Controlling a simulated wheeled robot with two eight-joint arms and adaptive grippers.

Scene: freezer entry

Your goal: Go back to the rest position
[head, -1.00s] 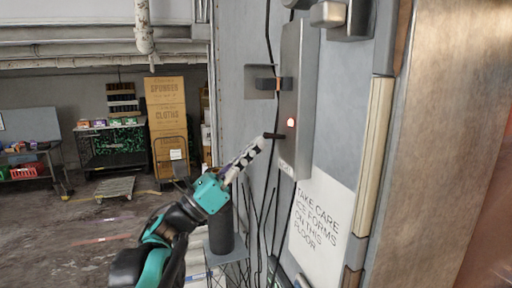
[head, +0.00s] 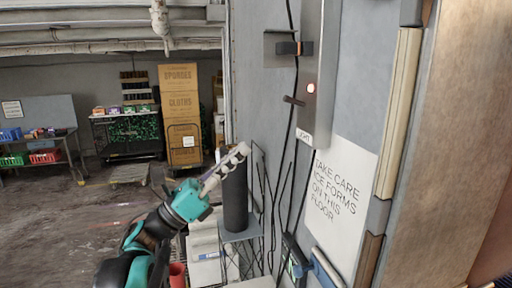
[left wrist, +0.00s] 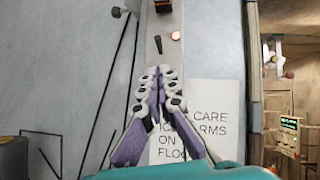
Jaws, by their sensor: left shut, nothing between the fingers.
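My left gripper (head: 240,150) is shut and empty, its pale fingers pointing up and right toward the wall. It also shows in the left wrist view (left wrist: 160,72), fingertips together. The lever (left wrist: 158,44) and lamp (left wrist: 176,36) show ahead of the fingertips in the left wrist view. In the head view the fingertips are apart from the lever. My right gripper is not in view.
A white ice warning sign (head: 340,195) hangs below the panel, beside a door frame at right. A dark cylinder (head: 235,200) stands on a small stand behind the gripper. Stacked boxes (head: 180,110) and shelves stand far back. Open floor lies at left.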

